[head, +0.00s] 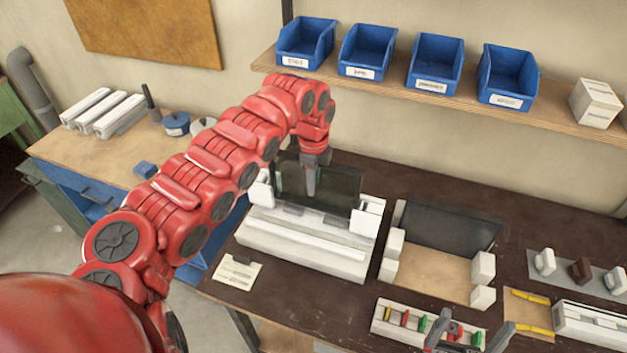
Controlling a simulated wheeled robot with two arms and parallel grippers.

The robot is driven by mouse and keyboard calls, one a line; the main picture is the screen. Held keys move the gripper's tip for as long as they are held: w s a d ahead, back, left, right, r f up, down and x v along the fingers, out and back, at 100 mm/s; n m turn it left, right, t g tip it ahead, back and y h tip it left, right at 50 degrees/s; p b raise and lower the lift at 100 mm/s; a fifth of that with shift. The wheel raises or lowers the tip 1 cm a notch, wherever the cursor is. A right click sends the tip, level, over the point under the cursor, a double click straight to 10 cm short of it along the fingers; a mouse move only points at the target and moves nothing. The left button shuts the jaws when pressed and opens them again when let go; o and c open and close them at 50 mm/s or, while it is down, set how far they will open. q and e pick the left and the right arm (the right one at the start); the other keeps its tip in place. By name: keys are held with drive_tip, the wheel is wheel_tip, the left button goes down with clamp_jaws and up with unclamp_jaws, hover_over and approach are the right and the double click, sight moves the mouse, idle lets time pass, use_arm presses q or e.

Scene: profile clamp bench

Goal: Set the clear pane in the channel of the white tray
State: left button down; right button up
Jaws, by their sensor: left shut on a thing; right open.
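The clear pane (342,187) looks like a dark, greenish see-through sheet and stands upright at the back of the white tray (300,247). White blocks flank its two ends. My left gripper (311,188) points down in front of the pane and is shut on it; the fingers cover part of the sheet. The pane's lower edge is hidden behind the tray's front parts, so I cannot tell whether it sits in the channel. My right gripper (466,338) is open at the bottom edge, partly cut off, near a small white rack.
A second dark panel (450,226) stands behind a wooden board with white blocks, right of the tray. The white rack (392,322) holds several coloured pieces. A label card (237,272) lies front left. Blue bins (369,52) line the shelf above.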

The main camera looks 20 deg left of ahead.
use_arm(q)
drive_tip(key=shift+f+b, duration=0.55)
drive_tip(key=shift+f, duration=0.4)
drive_tip(key=shift+f+b, duration=0.35)
drive_tip(key=shift+f, duration=0.25)
drive_tip(key=shift+r, duration=0.1)
drive_tip(key=c, duration=0.6)
unclamp_jaws()
drive_tip(key=shift+o, duration=0.2)
drive_tip(key=shift+r, duration=1.2)
wheel_tip(320, 180, up, 6)
drive_tip(key=shift+f+p, duration=0.2)
drive_tip(key=shift+p, duration=0.3)
